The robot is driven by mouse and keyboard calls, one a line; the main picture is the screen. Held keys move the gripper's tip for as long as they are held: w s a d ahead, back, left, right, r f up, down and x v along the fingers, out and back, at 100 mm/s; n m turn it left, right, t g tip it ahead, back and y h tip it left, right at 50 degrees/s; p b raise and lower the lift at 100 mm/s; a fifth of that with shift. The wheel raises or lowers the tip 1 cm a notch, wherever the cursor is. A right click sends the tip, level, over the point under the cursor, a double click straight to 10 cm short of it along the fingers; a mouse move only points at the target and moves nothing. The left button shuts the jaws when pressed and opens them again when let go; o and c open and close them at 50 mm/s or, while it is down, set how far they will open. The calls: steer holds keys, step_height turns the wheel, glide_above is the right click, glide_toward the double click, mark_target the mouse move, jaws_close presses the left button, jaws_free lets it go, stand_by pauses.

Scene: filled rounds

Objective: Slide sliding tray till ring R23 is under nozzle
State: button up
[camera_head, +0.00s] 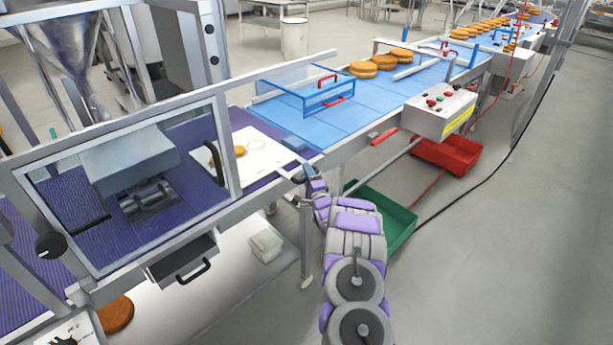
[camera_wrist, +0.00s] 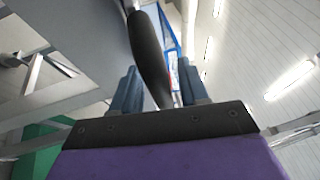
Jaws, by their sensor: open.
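The sliding tray (camera_head: 267,166) is a white plate on the purple belt, right of the guarded machine. A brown round (camera_head: 245,149) lies on it, and faint ring outlines show to the right. No R23 label can be read. A metal hopper (camera_head: 66,45) stands at upper left; I cannot make out the nozzle below it. My gripper (camera_head: 303,175) is at the tray's front right corner, by the belt edge. In the wrist view my open fingers (camera_wrist: 160,88) stand either side of a dark bar-like handle (camera_wrist: 149,50); contact cannot be told.
A clear guard window (camera_head: 130,185) fronts the machine at left. A blue-framed guard (camera_head: 320,92) stands on the blue belt (camera_head: 375,98), with several rounds beyond. A control box (camera_head: 440,110), green bin (camera_head: 385,215) and red bin (camera_head: 450,155) are at right.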

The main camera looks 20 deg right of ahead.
steer(key=shift+w+d, duration=0.1)
steer(key=shift+d, duration=0.05)
jaws_close()
stand_by(0.4)
steer(key=shift+f, duration=0.1)
